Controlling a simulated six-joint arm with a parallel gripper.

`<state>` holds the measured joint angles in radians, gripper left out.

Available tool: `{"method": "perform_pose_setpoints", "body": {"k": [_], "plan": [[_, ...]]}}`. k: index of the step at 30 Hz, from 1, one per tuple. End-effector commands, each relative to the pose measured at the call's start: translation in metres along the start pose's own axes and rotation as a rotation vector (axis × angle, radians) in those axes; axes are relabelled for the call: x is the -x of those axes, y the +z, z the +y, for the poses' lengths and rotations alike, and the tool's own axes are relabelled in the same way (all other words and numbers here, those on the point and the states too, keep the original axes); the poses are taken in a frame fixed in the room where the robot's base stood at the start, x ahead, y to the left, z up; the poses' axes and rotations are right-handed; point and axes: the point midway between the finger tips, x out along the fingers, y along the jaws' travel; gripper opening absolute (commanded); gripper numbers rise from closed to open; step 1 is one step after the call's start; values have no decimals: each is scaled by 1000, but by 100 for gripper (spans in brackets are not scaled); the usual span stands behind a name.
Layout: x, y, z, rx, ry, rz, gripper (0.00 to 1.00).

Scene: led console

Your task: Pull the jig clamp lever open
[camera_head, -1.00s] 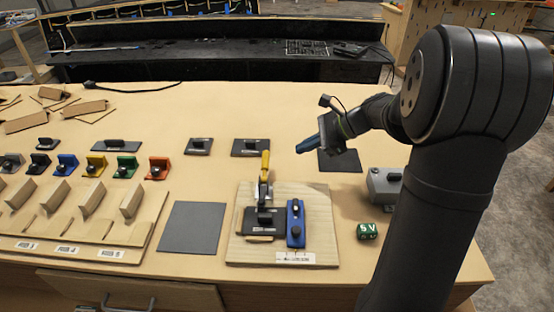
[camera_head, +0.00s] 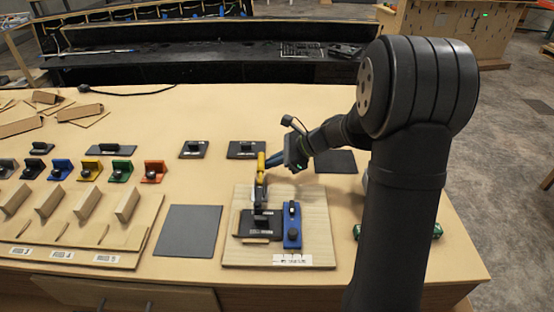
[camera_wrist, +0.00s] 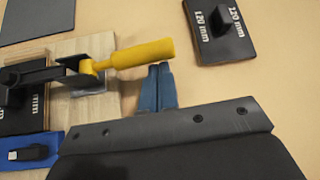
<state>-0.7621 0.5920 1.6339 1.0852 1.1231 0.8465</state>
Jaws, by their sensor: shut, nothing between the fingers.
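The jig clamp lever has a yellow handle (camera_head: 262,165), which stands up at the back of the wooden jig board (camera_head: 317,212). In the wrist view the yellow handle (camera_wrist: 145,53) points right from its dark metal clamp (camera_wrist: 75,70). The clamp is over a black block (camera_head: 260,228) on the board. My gripper (camera_head: 270,163) has blue fingers, shut and empty, with the tips close beside the handle. In the wrist view the fingertips (camera_wrist: 159,68) lie just below the handle in the picture; I cannot tell whether they touch it.
A blue block (camera_head: 292,232) stands on the board right of the black block. A dark mat (camera_head: 188,231) lies left of the board. Black labelled blocks (camera_head: 245,150) sit behind. A green block (camera_head: 357,231) is partly hidden by my arm.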

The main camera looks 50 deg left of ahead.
Motion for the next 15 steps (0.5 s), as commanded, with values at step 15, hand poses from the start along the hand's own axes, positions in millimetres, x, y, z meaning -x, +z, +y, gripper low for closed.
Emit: {"method": "perform_pose_setpoints", "body": {"k": [15], "plan": [[3,3,0,40,-31,0,0]]}}
